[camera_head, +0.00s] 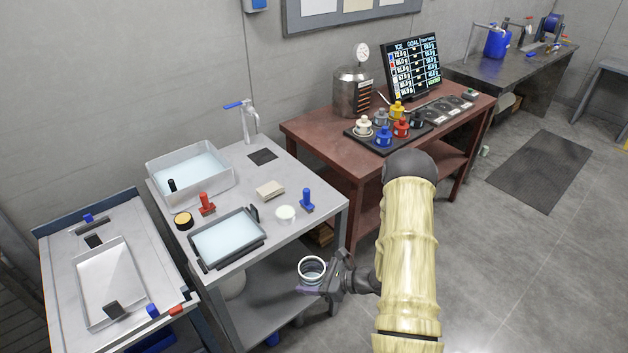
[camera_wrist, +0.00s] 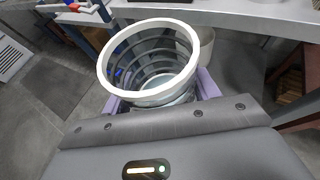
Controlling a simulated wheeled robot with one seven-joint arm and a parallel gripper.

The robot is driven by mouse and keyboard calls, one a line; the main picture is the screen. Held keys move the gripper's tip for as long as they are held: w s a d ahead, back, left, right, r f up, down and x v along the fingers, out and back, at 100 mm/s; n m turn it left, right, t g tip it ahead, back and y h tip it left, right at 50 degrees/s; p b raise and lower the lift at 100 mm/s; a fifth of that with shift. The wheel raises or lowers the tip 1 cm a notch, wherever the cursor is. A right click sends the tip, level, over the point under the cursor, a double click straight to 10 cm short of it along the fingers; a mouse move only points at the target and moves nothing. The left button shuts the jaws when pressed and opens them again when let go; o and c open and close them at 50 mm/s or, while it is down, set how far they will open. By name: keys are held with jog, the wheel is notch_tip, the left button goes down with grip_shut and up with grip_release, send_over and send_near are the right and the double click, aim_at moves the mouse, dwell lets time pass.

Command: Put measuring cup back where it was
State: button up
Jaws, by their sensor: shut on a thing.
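The measuring cup (camera_head: 312,267) is a round, clear cup with a white rim and ring marks on its wall. It also shows large in the wrist view (camera_wrist: 150,70), with its open mouth tilted toward the camera. My gripper (camera_head: 318,287) is shut on the cup, with purple fingers on both sides of it in the wrist view. It holds the cup in the air in front of the grey table's (camera_head: 285,245) near right corner, lower in the picture than the tabletop things. The cup's lower part is partly hidden by the gripper.
The grey table holds a water basin (camera_head: 190,172), a shallow water tray (camera_head: 228,238), red (camera_head: 206,204) and blue (camera_head: 307,201) handled tools, a beige block (camera_head: 270,190) and a white round piece (camera_head: 285,214). A brown table (camera_head: 320,130) with coloured weights stands behind.

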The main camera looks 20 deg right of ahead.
aim_at(308, 261)
dwell(0.4)
jog(key=shift+w+d+r, duration=0.1)
jog(key=shift+d+r, duration=0.1)
jog(key=shift+r, duration=0.1)
jog(key=shift+n+y, duration=0.3)
jog(key=shift+n, duration=0.2)
jog(key=d+r+b, duration=0.1)
jog(key=d+r, duration=0.1)
jog(key=r, duration=0.1)
jog(key=d+r+b, duration=0.1)
jog(key=shift+w+r+b, duration=0.3)
jog(key=shift+w+r, duration=0.05)
jog(key=shift+r, duration=0.05)
jog(key=s+d+r+n+g+y+b, duration=0.1)
jog(key=s+d+r+g+b, duration=0.1)
jog(key=d+r, duration=0.3)
jog(key=shift+s+d+r+n+b, duration=0.35)
jog(key=shift+s+r+b, duration=0.2)
jog(key=shift+r, duration=0.35)
